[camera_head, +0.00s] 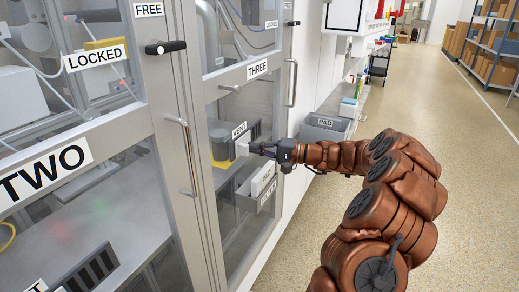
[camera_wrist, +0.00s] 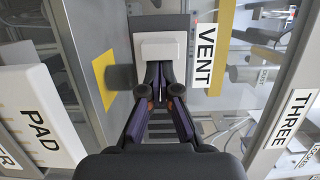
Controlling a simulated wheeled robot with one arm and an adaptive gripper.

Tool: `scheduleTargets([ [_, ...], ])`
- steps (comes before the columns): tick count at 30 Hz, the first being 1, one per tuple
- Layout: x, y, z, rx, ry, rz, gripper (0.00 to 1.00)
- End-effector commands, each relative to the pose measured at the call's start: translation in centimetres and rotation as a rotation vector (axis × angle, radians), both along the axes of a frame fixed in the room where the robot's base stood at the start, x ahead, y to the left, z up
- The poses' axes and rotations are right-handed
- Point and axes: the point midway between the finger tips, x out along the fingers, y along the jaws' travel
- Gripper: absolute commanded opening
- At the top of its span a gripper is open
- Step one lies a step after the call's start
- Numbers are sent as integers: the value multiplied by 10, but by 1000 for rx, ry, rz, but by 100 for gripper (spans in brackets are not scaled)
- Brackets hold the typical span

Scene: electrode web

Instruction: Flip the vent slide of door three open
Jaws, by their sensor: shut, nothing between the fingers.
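Door three carries the label THREE (camera_head: 257,68) and is a glazed door in a grey frame. Its vent sits on the glass beside the VENT label (camera_head: 239,130); that label also shows in the wrist view (camera_wrist: 205,58). The vent slide has a pale block-shaped knob (camera_wrist: 160,46), seen also in the head view (camera_head: 242,148). Dark slats (camera_wrist: 161,127) show on one side of the knob. My gripper (camera_head: 262,149) is shut and empty, its fingertips (camera_wrist: 160,78) at the knob's edge. Whether they touch it I cannot tell.
Door three's upright handle (camera_head: 293,82) is right of the vent. Door two, labelled TWO (camera_head: 45,172), is at the left with a handle (camera_head: 187,155). A grey PAD bin (camera_head: 325,127) stands beyond my gripper.

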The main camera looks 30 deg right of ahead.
Motion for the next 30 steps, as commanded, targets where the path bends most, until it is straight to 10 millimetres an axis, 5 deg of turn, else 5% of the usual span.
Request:
scheduleTargets([
  [17,-3,6,0,-1,-1,8,0],
  [30,15,-29,0,0,1,-2,0],
])
